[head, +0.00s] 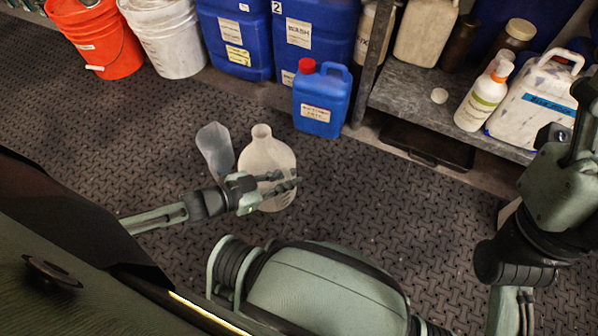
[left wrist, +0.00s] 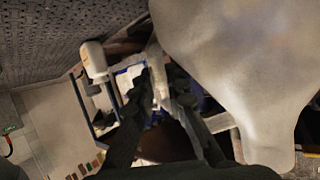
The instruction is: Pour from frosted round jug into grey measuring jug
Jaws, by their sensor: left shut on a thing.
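The frosted round jug (head: 262,157), pale and translucent with a short neck, is in the middle of the head view with its neck toward the back. My left gripper (head: 286,183) is shut on it and crosses in front of its body. The exact grip point is hard to make out. In the left wrist view the jug's body (left wrist: 245,65) fills the upper right, beside the dark fingers (left wrist: 165,90). The grey measuring jug (head: 215,150) stands just left of the frosted jug, close beside it. My right gripper is out of the picture; only the right arm shows.
A small blue jerrycan with a red cap (head: 322,100) stands behind and right of the jugs. An orange bucket (head: 100,45), a white bucket (head: 165,38) and larger blue containers (head: 235,38) line the back. A grey shelf (head: 415,98) holds bottles. The patterned floor (head: 120,135) at left is clear.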

